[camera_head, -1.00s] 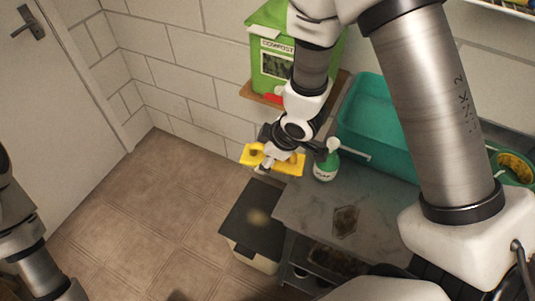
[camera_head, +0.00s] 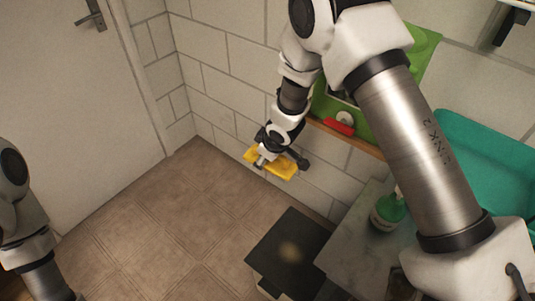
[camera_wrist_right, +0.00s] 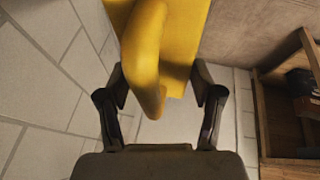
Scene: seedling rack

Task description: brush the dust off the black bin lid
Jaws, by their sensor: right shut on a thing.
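The bin (camera_head: 268,287) stands on the floor at lower centre in the head view. Its flat black lid (camera_head: 272,230) bears a pale tan dust patch (camera_head: 290,252). My right gripper (camera_head: 268,154) is shut on a yellow brush (camera_head: 284,171) and holds it in the air, above and left of the lid in the picture, apart from it. In the right wrist view the fingers (camera_wrist_right: 160,98) stand either side of the brush's yellow handle (camera_wrist_right: 147,60). The brush's underside is hidden. My left arm shows at the left edge, but its gripper is out of view.
A grey bench (camera_head: 345,260) stands right of the bin, with a green-and-white spray bottle (camera_head: 388,211). A teal tub (camera_head: 480,150) is further right. A green compost bag (camera_head: 365,120) and a red-handled thing (camera_head: 339,128) rest on a wall shelf. The floor left is clear.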

